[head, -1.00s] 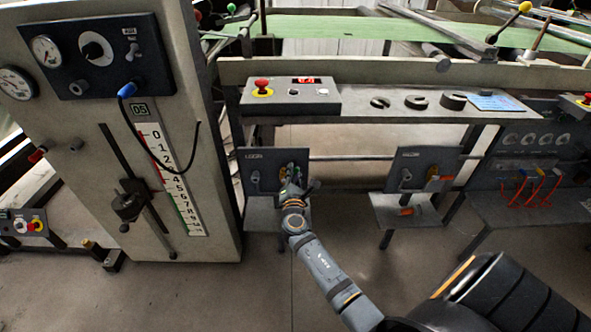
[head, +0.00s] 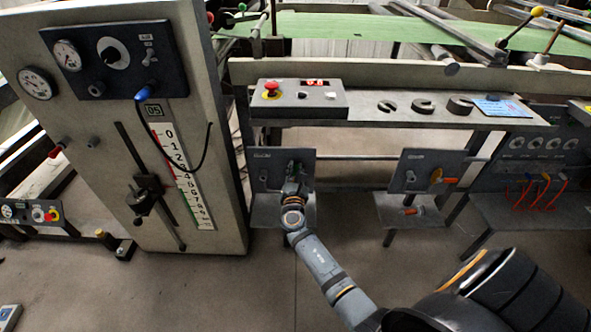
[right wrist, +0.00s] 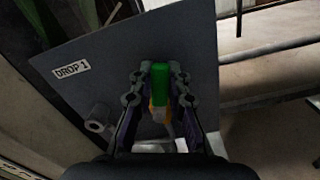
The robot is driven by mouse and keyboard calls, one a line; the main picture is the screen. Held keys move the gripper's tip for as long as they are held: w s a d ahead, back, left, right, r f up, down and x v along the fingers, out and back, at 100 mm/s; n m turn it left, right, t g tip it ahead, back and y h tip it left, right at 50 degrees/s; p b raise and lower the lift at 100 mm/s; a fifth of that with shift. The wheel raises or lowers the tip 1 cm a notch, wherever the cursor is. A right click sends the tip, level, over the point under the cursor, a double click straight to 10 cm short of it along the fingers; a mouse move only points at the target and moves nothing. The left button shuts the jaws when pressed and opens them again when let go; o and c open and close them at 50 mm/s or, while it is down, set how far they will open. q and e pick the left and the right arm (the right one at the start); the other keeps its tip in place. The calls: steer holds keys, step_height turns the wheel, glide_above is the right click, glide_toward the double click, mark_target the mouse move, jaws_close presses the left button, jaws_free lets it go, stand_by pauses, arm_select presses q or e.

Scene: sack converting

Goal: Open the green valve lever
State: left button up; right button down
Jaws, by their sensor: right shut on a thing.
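The green valve lever (right wrist: 159,75) shows between my fingertips in the right wrist view, in front of a grey panel (right wrist: 95,55) labelled DROP 1. A yellow-orange part (right wrist: 158,110) shows just below the green grip. My right gripper (right wrist: 157,88) is shut on the green lever, one finger on each side. In the head view my right gripper (head: 295,180) reaches the left small panel (head: 267,170) under the shelf, and its wrist hides most of the valve. My left gripper is in neither view.
A second panel with an orange-handled valve (head: 440,180) stands to the right. A control box with a red button (head: 271,89) sits on the shelf above. A tall gauge cabinet (head: 215,140) stands close on the left. Open floor lies in front.

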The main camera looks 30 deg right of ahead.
steer(key=shift+f, duration=0.1)
steer(key=c, duration=1.3)
jaws_free()
steer(key=v, duration=0.7)
steer(key=shift+s+a, duration=0.15)
steer(key=shift+s, duration=0.15)
